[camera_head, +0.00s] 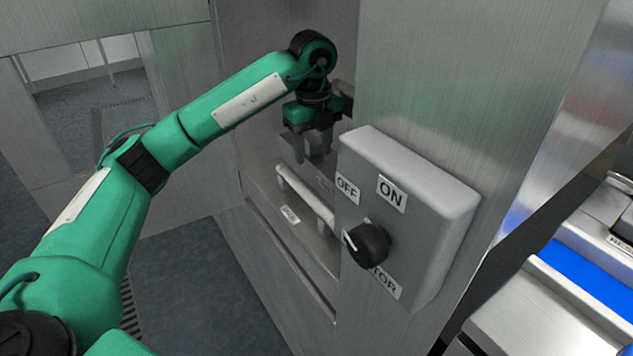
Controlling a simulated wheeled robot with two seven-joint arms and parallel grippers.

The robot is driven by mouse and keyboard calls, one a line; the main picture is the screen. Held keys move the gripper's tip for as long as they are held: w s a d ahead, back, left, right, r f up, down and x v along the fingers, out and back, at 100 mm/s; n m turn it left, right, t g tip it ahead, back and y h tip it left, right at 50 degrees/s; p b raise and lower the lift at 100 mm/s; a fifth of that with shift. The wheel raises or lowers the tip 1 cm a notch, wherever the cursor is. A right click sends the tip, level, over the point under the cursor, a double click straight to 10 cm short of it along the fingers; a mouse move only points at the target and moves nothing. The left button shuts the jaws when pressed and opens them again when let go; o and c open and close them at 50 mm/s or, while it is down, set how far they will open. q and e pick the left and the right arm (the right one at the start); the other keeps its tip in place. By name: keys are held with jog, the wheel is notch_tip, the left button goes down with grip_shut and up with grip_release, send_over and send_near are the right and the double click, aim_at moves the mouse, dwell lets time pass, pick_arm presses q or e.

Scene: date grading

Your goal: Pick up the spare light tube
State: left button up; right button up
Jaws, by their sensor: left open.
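The spare light tube (303,197) is a pale, slim rod lying in a shallow recess of the grey metal cabinet, with a small label (290,214) in front of it. Its right end is partly hidden behind the grey switch box. My left gripper (311,156) points down above the tube, near its far left part. Its dark fingers are apart with nothing between them, and they appear clear of the tube. My right gripper is not in view.
A grey switch box (432,205) with ON and OFF labels and a black knob (367,244) juts out close to the right of the tube. Metal panels stand behind and left of the recess. A blue strip (590,292) lies at the right. Dark floor (200,280) is open at lower left.

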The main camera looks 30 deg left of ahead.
pick_arm(q)
notch_tip(320, 180, down, 2)
jog(key=p, duration=0.1)
send_over(312, 196)
jog(key=f, duration=0.5)
jog(key=shift+s+d+f, duration=0.15)
jog(key=shift+d+f, duration=0.15)
jog(key=shift+f, duration=0.3)
jog(key=shift+a+f+p, duration=0.15)
jog(key=shift+f+p, duration=0.45)
jog(key=shift+p, duration=0.05)
jog(key=f, duration=0.1)
jog(key=f+p, duration=0.1)
jog(key=f, duration=0.1)
jog(key=shift+w+a+f, duration=0.2)
jog(key=shift+f, duration=0.05)
jog(key=shift+f+p, duration=0.3)
jog(key=shift+f, duration=0.1)
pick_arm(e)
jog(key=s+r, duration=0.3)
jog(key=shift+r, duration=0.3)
pick_arm(q)
jog(key=shift+c, duration=0.4)
jog(key=c, duration=1)
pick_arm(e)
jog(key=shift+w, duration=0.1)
